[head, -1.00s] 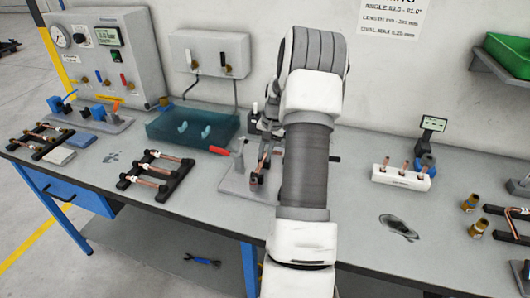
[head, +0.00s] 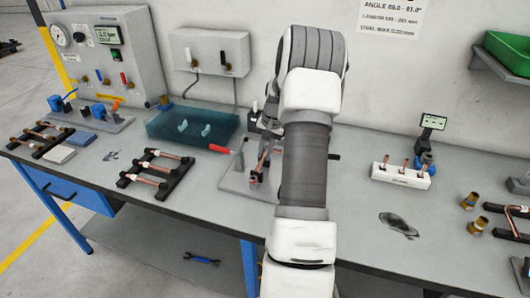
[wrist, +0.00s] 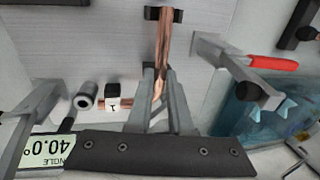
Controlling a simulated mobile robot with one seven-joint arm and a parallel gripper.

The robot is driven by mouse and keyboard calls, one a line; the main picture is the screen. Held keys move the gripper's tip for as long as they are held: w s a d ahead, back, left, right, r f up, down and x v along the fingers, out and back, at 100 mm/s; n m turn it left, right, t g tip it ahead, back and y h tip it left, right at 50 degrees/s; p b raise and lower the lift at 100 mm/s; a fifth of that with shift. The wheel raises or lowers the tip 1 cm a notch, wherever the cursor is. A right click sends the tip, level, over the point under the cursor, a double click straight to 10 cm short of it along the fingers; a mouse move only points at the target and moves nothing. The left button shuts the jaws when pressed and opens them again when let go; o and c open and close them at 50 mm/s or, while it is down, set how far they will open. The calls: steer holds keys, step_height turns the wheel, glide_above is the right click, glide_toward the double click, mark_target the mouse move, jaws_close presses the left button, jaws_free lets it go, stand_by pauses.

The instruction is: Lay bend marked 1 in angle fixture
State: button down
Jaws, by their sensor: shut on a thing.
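The copper bend marked 1 (wrist: 164,40) is between the two fingers of my gripper (wrist: 160,72), which is shut on it. One leg runs up the wrist view across a black support; the other runs left past a white tag reading 1 (wrist: 113,103) and a grey ring. The angle fixture (wrist: 207,18) is the pale plate below, with a red-handled clamp (wrist: 270,63) at right and a display (wrist: 48,150) reading 40.0. In the head view the fixture (head: 236,184) is partly hidden behind my arm. I cannot tell whether the bend fully rests on its supports.
A black rack of copper tubes (head: 137,178) and a blue-green tray (head: 165,125) stand left of the fixture. A white holder with tubes (head: 400,178) and brass fittings (head: 470,201) stand to the right. The bench front between the fixture and this holder is mostly clear.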

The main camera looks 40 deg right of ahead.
steer(key=shift+s+a+f, duration=0.15)
steer(key=shift+s+f, duration=0.1)
steer(key=shift+f, duration=0.5)
steer(key=c, duration=0.7)
jaws_free()
steer(key=shift+c, duration=0.2)
steer(key=shift+s, duration=0.1)
steer(key=shift+r, duration=0.1)
steer(key=shift+d+r, duration=0.2)
steer(key=shift+r, duration=0.1)
step_height(320, 180, up, 18)
steer(key=s, duration=0.2)
steer(key=shift+d, duration=0.45)
